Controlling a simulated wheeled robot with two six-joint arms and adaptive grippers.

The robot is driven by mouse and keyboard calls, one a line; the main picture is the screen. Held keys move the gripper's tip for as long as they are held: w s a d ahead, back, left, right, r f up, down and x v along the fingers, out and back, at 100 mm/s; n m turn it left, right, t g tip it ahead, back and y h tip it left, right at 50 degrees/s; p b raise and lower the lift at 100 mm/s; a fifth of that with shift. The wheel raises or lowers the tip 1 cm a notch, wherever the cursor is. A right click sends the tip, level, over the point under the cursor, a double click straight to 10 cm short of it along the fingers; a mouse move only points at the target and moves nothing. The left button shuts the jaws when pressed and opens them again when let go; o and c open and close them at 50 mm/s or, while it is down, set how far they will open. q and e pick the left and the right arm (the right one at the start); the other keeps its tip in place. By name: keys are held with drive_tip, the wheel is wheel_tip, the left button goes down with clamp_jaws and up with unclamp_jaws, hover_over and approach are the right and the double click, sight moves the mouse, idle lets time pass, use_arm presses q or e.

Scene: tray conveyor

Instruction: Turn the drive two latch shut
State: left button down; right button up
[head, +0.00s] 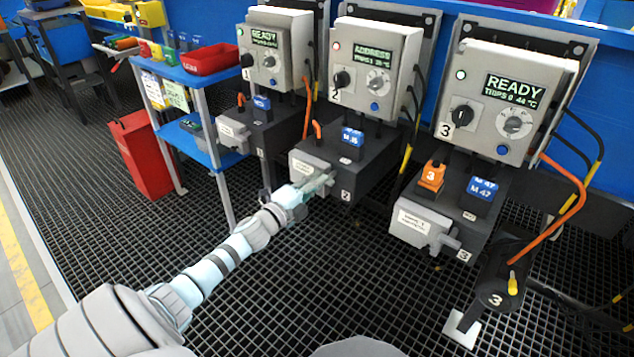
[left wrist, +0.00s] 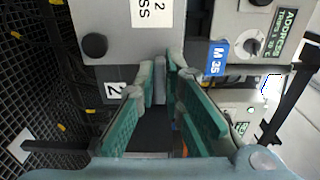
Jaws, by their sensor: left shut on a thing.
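Drive two (head: 345,178) is the middle unit, a dark base under a grey control box (head: 400,45) marked 2 whose screen reads ADDRESS. A grey labelled latch housing (head: 306,166) sits on its front left. My left gripper (head: 327,182) is at the right end of that housing. In the left wrist view its green-padded fingers (left wrist: 160,78) are closed around a small grey part, which appears to be the latch handle. The fingers hide most of the handle, so its angle is hard to tell. My right gripper is not in view.
Drive three (head: 480,225) stands to the right, with an orange block (head: 431,175) and cables. Drive one (head: 262,130) stands to the left. A blue shelf cart (head: 190,75) with a red bin (head: 210,60) is farther left.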

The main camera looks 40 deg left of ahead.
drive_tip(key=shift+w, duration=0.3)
use_arm(q)
drive_tip(key=c, duration=1.7)
unclamp_jaws()
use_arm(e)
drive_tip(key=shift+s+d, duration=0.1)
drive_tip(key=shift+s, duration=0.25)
